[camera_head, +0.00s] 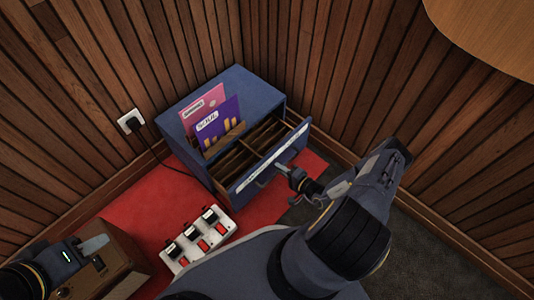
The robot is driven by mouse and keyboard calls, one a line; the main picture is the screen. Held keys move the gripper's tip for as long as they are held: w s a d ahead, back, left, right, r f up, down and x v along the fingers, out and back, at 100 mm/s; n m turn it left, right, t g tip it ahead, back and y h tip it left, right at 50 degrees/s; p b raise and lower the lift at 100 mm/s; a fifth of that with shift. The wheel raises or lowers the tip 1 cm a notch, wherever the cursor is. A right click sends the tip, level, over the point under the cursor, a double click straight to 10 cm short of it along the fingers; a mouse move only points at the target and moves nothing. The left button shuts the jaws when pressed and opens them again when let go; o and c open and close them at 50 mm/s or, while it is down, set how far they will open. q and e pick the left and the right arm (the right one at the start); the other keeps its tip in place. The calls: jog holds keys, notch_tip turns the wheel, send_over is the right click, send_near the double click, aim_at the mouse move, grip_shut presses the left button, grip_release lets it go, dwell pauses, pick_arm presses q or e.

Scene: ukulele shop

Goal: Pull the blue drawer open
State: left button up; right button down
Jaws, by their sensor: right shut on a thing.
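The blue drawer (270,160) is pulled out of the blue cabinet (245,85), and its inside with wooden dividers (238,157) shows. My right gripper (284,170) is at the drawer's front face, shut on the drawer handle (263,181). Its fingers partly hide the handle. My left gripper (92,245) is at the lower left, over a brown wooden box and well apart from the drawer. Its jaw opening cannot be made out.
Pink (205,108) and purple (218,122) sleeves stand on the cabinet top. A white power strip (198,240) with several switches lies on the red mat (135,210). The wooden box (115,270) is at lower left. Slatted walls (330,70) close the corner behind.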

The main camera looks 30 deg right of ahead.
jog(key=f+p+v, duration=0.1)
jog(key=f+v, duration=0.1)
jog(key=v, duration=0.9)
jog(key=shift+s+d, duration=0.2)
jog(key=shift+s, duration=0.4)
jog(key=shift+f, duration=0.15)
jog(key=c, duration=1.6)
grip_release()
jog(key=shift+c, duration=0.2)
jog(key=p+v, duration=0.2)
jog(key=v, duration=0.5)
jog(key=shift+s+d, duration=0.2)
jog(key=shift+s, duration=0.15)
jog(key=shift+w, duration=0.1)
